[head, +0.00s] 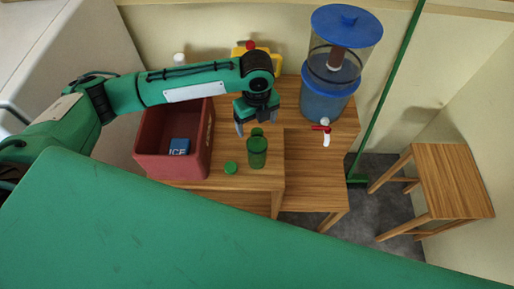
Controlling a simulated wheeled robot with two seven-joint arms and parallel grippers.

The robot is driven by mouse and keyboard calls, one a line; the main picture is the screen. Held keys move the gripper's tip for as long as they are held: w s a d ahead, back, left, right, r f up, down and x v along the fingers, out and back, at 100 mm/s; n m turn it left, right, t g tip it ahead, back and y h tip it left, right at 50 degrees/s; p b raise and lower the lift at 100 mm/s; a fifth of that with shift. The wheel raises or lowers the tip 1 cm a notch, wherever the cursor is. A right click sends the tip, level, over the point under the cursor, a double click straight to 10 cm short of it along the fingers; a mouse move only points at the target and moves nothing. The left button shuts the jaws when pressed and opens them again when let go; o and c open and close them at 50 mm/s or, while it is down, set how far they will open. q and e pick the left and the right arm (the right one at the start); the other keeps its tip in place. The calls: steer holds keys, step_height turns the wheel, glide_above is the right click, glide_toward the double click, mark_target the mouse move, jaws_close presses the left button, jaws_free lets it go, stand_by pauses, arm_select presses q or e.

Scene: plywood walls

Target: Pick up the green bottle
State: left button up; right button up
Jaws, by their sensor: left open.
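The green bottle (257,153) stands upright on the wooden table (215,183), near its front right corner. I cannot tell whether a finger touches the bottle. My right gripper is not in view.
A small green round object (231,168) lies left of the bottle. A red crate (180,140) with a blue ICE box (179,146) stands at left. A water dispenser (332,88) with a red tap stands at back right. A wooden stool (452,180) is far right.

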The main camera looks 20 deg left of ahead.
mark_target(257, 133)
arm_select(q)
steer(key=shift+f, duration=0.95)
steer(key=shift+f+p, duration=0.5)
steer(key=shift+f, duration=0.1)
step_height(257, 133, down, 4)
steer(key=shift+r+p, duration=0.25)
steer(key=shift+p, duration=0.45)
steer(key=shift+d+f, duration=0.1)
steer(key=shift+f, duration=0.3)
steer(key=shift+c, duration=0.4)
steer(key=c, duration=1.2)
